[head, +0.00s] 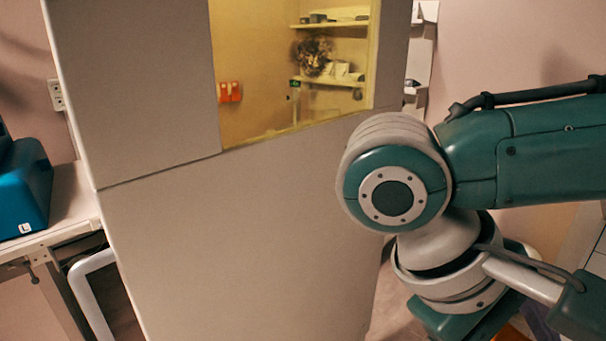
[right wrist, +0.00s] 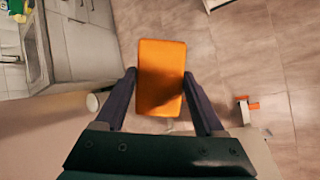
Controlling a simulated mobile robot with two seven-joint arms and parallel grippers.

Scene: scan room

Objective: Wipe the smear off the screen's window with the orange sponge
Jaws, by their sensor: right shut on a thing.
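The screen (head: 235,230) is a tall pale panel with a yellow-tinted window (head: 262,60) in its upper part. A dark, blotchy smear (head: 313,56) shows in the window's right half. In the right wrist view, my right gripper (right wrist: 162,85) is shut on the orange sponge (right wrist: 161,75), held between its two fingers over open floor. In the head view my right arm is in front of the screen's right side, and its gripper is out of sight. The sponge is apart from the window. My left gripper is in neither view.
A blue box (head: 22,190) stands on a white table (head: 72,205) left of the screen. Shelves (head: 330,23) show through the window. The right wrist view shows pale cabinets (right wrist: 90,45), tiled floor (right wrist: 245,60) and a small orange-and-white object (right wrist: 245,106).

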